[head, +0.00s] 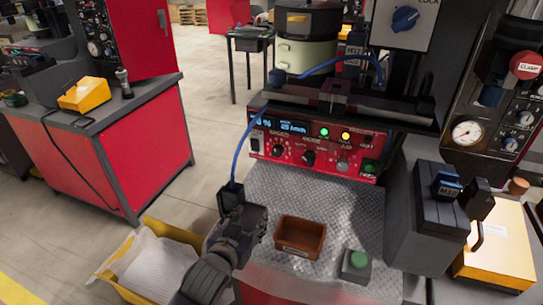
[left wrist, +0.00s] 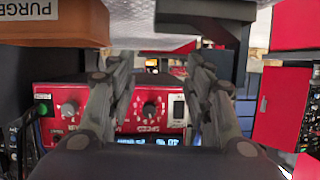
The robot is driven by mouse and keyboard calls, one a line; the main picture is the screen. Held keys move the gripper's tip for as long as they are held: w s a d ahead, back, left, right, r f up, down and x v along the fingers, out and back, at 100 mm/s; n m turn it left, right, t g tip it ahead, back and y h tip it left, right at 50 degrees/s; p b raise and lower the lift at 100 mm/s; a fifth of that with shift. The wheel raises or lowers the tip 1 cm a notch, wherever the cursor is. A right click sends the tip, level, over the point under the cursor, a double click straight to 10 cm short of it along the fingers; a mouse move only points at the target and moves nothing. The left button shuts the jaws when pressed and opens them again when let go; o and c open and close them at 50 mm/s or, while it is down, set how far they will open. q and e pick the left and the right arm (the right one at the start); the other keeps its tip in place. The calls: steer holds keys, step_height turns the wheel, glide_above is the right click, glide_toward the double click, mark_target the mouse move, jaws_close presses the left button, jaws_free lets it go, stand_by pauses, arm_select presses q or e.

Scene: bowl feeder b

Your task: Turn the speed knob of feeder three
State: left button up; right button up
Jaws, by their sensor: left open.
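The red feeder control panel (head: 318,150) faces me with a row of dark knobs under a lit display. The leftmost knob, which looks like the speed knob (head: 277,151), sits beside a rocker switch. My left gripper (head: 251,214) is in front of and below the panel, apart from it. In the left wrist view, which looks upside down, the open left fingers (left wrist: 160,75) stand either side of that knob (left wrist: 149,109), with nothing between them. The left finger hides part of the panel (left wrist: 120,125). I cannot read a feeder number. My right gripper is not in view.
A brown bin (head: 300,236) and a green button box (head: 355,265) stand on the metal plate (head: 265,190) before the panel. A black box (head: 230,197) with a blue cable is close to my left gripper. A yellow tray (head: 110,278) lies lower left. A dark block (head: 430,225) stands right.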

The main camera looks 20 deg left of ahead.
mark_target(276, 153)
arm_select(q)
steer(key=w+d+r+t, duration=0.1)
steer(key=w+r+t, duration=0.4)
steer(key=r, duration=0.4)
steer(key=shift+g+h, duration=0.4)
steer(key=w, duration=0.7)
steer(key=w+p, duration=0.1)
steer(key=w, duration=0.3)
steer(key=shift+w+d+r, duration=0.15)
steer(key=shift+w+d, duration=0.1)
steer(key=shift+c, duration=0.6)
steer(key=c, duration=1)
